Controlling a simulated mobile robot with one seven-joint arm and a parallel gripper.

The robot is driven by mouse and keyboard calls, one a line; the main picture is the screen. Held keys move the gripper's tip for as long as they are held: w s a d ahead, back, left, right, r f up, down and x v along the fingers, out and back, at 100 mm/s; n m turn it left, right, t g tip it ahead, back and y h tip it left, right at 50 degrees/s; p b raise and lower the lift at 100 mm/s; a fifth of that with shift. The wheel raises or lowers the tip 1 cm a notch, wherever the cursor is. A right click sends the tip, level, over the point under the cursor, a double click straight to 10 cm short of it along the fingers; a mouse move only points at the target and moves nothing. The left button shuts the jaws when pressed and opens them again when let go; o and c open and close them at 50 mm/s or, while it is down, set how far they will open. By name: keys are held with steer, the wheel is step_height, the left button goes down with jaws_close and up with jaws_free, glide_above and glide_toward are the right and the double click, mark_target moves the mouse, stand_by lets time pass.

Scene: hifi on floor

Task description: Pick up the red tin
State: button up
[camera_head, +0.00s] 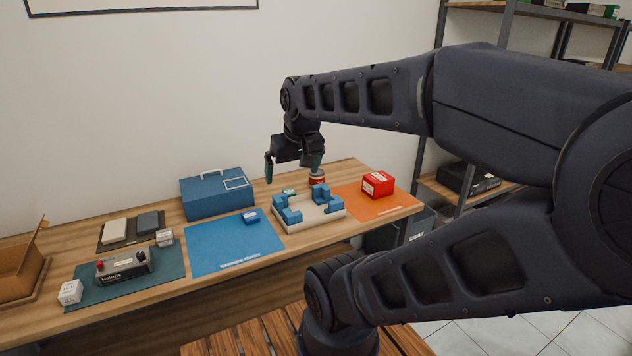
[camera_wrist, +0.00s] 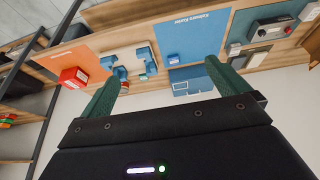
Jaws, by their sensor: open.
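A small red tin (camera_head: 317,181) with a pale band stands at the back of the wooden table, behind the blue-and-white fixture (camera_head: 312,213); its upper part is hidden by a finger of my gripper. In the wrist view the tin (camera_wrist: 125,91) shows as a red patch beside the left fingertip, mostly hidden. My gripper (camera_head: 292,169) is open with its fingers apart and nothing between them. It hangs above the back of the table, the tin nearer its right finger in the head view.
A red box (camera_head: 377,184) sits on the orange mat (camera_head: 398,203). A blue toolbox (camera_head: 216,196) stands at the back left, by the wall. A blue mat (camera_head: 232,249) with a small blue block (camera_head: 251,216) lies in front.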

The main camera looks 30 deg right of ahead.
steer(key=shift+w, duration=0.1)
steer(key=shift+c, duration=0.4)
steer(key=w+d+r+m+h, duration=0.1)
steer(key=w+d+m, duration=0.15)
steer(key=w, duration=0.55)
steer(key=w+d+r+m+h, duration=0.1)
steer(key=w+d, duration=0.2)
steer(key=w, duration=0.4)
steer(key=m+g+h, duration=0.2)
steer(key=m+g, duration=0.1)
steer(key=m, duration=0.6)
glide_above(317, 174)
steer(key=a, duration=0.3)
step_height(317, 174, down, 28)
steer(key=f, duration=0.1)
steer(key=x, duration=0.3)
steer(key=w+x, duration=0.1)
steer(key=x, duration=0.1)
steer(key=shift+w+d+f, duration=0.1)
steer(key=shift+d+f, duration=0.1)
steer(key=shift+d, duration=0.15)
steer(key=x, duration=0.4)
steer(key=shift+w+d+r, duration=0.1)
steer(key=shift+w+d, duration=0.1)
steer(key=shift+d, duration=0.15)
steer(key=shift+x, duration=0.8)
steer(key=shift+w, duration=0.1)
